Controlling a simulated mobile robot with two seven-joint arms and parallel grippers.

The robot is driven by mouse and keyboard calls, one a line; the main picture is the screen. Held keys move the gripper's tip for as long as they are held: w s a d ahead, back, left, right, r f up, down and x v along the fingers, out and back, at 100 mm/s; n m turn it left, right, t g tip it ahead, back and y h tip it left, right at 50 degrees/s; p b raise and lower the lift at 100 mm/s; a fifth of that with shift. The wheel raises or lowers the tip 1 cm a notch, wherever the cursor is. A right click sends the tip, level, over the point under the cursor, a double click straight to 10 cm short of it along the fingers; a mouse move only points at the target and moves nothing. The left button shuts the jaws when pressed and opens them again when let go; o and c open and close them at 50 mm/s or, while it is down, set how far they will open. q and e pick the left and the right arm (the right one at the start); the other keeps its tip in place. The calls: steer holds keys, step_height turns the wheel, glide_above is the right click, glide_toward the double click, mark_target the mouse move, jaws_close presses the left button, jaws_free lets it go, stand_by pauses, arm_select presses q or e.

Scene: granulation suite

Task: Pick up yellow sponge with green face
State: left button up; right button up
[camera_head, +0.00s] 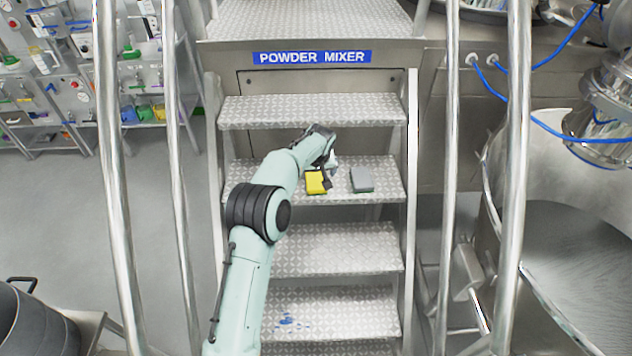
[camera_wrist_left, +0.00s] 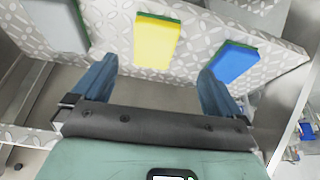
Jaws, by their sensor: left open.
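The yellow sponge with green face (camera_head: 316,183) lies on a diamond-plate stair tread (camera_head: 245,180), partly covered by my arm in the head view. In the left wrist view the yellow sponge (camera_wrist_left: 156,42) shows its yellow side up, with green along its far and right edges. My left gripper (camera_wrist_left: 157,67) is open and empty. Its two blue-grey fingers are spread wide, and the sponge is apart from them, beyond the gap between their tips. In the head view the left gripper (camera_head: 328,174) is beside the sponge, its fingers partly hidden. My right gripper is not in view.
A blue sponge (camera_wrist_left: 236,62) shows in the left wrist view only. Metal handrails (camera_head: 452,180) flank the stairs. Another tread (camera_head: 310,110) is above. Blue bits (camera_head: 290,322) lie on a lower tread.

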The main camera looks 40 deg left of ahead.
mark_target(317, 182)
arm_select(q)
steer(key=x, duration=0.4)
steer(key=shift+w+f, duration=0.1)
steer(key=shift+w, duration=0.05)
steer(key=p+x, duration=0.1)
steer(key=x, duration=0.1)
steer(key=p+x, duration=0.1)
steer(key=x, duration=0.1)
steer(key=shift+w+d, duration=0.15)
steer(key=shift+w, duration=0.15)
steer(key=shift+w+f, duration=0.2)
steer(key=shift+f, duration=0.3)
steer(key=shift+s, duration=0.1)
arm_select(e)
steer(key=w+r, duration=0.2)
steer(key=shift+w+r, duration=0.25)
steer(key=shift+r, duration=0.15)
arm_select(q)
steer(key=shift+c, duration=0.3)
steer(key=c, duration=1)
